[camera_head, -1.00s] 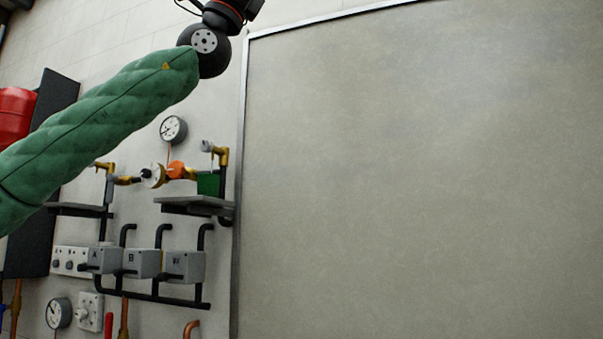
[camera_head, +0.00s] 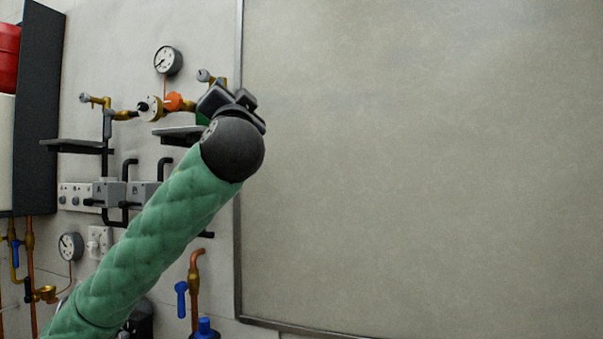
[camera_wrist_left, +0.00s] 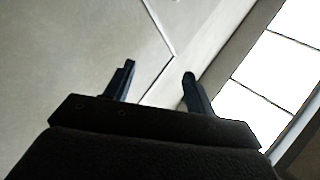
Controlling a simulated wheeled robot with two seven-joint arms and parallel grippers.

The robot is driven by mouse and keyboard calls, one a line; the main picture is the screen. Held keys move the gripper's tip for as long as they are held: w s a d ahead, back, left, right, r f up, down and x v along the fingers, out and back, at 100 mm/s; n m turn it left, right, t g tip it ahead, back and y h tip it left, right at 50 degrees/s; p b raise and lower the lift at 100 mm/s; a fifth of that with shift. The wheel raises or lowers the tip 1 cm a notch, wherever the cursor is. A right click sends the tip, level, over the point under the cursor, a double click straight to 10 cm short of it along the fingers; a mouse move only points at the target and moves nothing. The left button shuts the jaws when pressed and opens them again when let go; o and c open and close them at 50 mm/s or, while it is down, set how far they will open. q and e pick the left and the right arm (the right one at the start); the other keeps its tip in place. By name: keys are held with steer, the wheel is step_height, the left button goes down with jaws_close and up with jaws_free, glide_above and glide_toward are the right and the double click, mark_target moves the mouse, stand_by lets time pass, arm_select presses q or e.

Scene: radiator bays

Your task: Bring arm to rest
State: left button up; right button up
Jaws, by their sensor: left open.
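My left arm (camera_head: 150,245) in its green quilted sleeve comes up from the lower left in the head view. Its dark wrist joint (camera_head: 232,150) is near the left edge of the big panel, and my left gripper (camera_head: 232,100) shows only in part beyond it. In the left wrist view the two fingers of my left gripper (camera_wrist_left: 158,82) stand apart with nothing between them. My right gripper shows in neither view.
A large grey panel (camera_head: 420,150) with a metal frame fills the right side. On the wall at left are a gauge (camera_head: 168,61), brass valves (camera_head: 122,115), a shelf (camera_head: 75,146), grey boxes (camera_head: 110,193), a lower gauge (camera_head: 70,246) and a blue-handled valve (camera_head: 181,298). Bright window-like panes (camera_wrist_left: 275,75) show in the wrist view.

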arm_select(q)
steer(key=w+f+g+h, duration=0.2)
steer(key=f, duration=0.6)
steer(key=w+f+g+h, duration=0.1)
steer(key=w+f+g, duration=0.1)
steer(key=f, duration=0.5)
steer(key=s+f+g+h, duration=0.2)
steer(key=s+f+g, duration=0.15)
steer(key=f, duration=1.85)
steer(key=s+f+g+h, duration=0.3)
steer(key=f+g, duration=0.2)
steer(key=f, duration=1.6)
steer(key=s+a+f+n+g, duration=0.1)
steer(key=s+f+g, duration=0.1)
steer(key=s+f, duration=0.45)
steer(key=s+f+g, duration=0.1)
steer(key=s+f, duration=0.2)
steer(key=f, duration=0.7)
steer(key=s+a+f+n+g, duration=0.15)
steer(key=s+f, duration=0.25)
steer(key=f, duration=0.4)
steer(key=s+f+g, duration=0.2)
steer(key=s+f, duration=0.6)
steer(key=s, duration=0.3)
steer(key=s+d+f+g, duration=0.1)
steer(key=s+f+g, duration=0.2)
steer(key=s+f, duration=0.5)
steer(key=s, duration=0.3)
steer(key=shift+d+f+y, duration=0.15)
steer(key=shift+d+y, duration=0.15)
